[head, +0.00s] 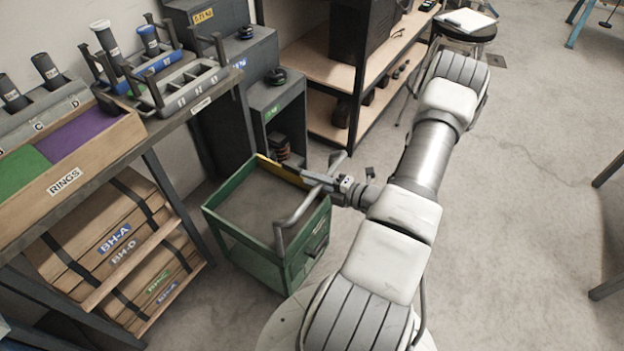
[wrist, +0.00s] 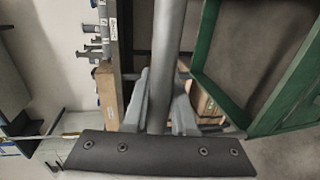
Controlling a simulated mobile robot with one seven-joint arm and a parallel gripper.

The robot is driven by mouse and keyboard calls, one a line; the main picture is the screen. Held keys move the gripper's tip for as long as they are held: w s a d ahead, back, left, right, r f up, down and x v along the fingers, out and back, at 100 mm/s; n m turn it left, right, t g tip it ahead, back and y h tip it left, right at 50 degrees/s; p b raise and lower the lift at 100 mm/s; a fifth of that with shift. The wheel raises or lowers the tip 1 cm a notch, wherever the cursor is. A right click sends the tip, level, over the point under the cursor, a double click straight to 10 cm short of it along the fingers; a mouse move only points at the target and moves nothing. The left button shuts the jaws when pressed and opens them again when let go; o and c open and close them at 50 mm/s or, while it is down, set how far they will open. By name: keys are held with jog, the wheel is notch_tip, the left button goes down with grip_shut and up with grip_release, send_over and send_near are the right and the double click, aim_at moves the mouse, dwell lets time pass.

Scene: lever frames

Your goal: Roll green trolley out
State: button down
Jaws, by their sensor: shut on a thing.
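The green trolley (head: 236,235) stands on the floor beside the workbench, with an open tray on top and a lower level below. Its grey tubular handle (head: 298,211) rises at the tray's right side. My gripper (head: 325,183) is shut on the handle bar. In the wrist view the handle bar (wrist: 168,60) runs between the two fingers (wrist: 157,112), and the trolley's green rim (wrist: 290,85) shows at right.
The workbench (head: 150,128) with a rings box (head: 88,170) and racks is close at left. Grey cabinets (head: 277,105) and a wooden shelf (head: 312,73) stand behind the trolley. A stool (head: 468,30) is at the back. Open floor (head: 510,200) lies to the right.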

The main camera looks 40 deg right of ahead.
jog(key=c, duration=0.7)
grip_release()
jog(key=p+v, duration=0.2)
jog(key=v, duration=1.5)
jog(key=shift+s+d+r, duration=0.1)
jog(key=shift+s, duration=0.1)
